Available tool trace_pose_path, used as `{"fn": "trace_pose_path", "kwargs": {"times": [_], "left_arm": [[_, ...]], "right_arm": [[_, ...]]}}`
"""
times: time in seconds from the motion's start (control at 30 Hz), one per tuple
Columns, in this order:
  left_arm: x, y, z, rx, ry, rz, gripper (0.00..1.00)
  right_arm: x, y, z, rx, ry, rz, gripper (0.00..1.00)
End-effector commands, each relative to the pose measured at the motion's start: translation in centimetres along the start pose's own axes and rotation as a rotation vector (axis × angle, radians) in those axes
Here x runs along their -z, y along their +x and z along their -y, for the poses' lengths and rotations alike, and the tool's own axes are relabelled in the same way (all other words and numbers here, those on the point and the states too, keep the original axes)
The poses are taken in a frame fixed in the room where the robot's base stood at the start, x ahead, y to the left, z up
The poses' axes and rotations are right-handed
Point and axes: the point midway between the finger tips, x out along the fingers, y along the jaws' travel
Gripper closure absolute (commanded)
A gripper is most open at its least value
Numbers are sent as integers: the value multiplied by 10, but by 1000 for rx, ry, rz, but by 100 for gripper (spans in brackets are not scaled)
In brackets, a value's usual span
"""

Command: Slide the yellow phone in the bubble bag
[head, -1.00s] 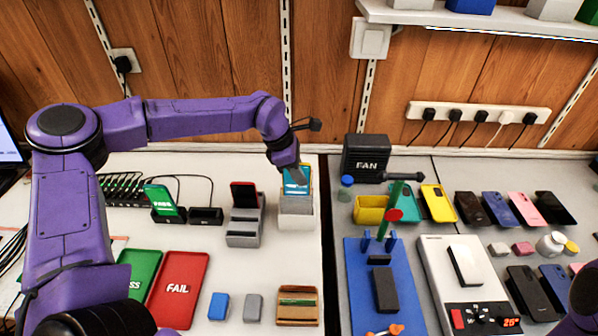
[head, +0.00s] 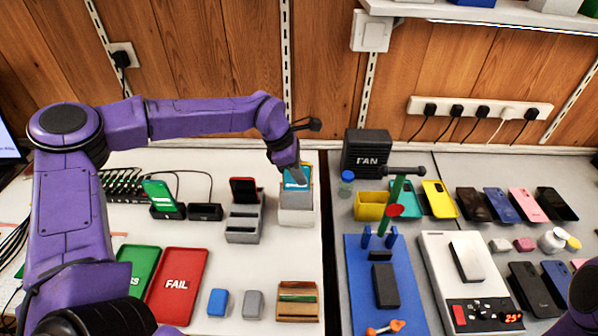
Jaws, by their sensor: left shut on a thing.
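A phone with a blue lit screen and a yellowish edge (head: 304,172) stands upright at the top of a pale grey-white holder (head: 296,217). My left gripper (head: 296,178) points down and is shut on this phone from the front, covering part of its screen. The phone's lower part is hidden in a greyish sleeve (head: 296,200) at the holder's mouth, which looks like the bubble bag; its bubbles are too small to make out. How deep the phone sits is unclear. My right gripper is out of view; only a bit of my right arm shows at the lower right.
A grey stand (head: 243,218) with a dark-red-screened phone is close on the left. A black FAN box (head: 366,153) and yellow bin (head: 371,206) stand to the right. Green and red FAIL trays (head: 178,287) lie in front. A yellow phone-shaped item (head: 438,200) lies farther right.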

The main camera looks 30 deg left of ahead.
Motion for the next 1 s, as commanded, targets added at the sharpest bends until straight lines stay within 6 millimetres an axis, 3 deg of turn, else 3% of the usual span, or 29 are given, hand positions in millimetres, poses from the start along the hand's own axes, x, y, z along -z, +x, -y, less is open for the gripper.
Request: {"fn": "trace_pose_path", "kwargs": {"times": [0.7,0.73,0.8,1.0], "left_arm": [[10,24,0,-1,0,1,100],[9,23,0,-1,0,1,73],[9,23,0,0,0,1,53],[9,23,0,0,0,0,53]], "right_arm": [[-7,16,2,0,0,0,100],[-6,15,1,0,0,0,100],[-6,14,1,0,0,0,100],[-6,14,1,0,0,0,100]]}}
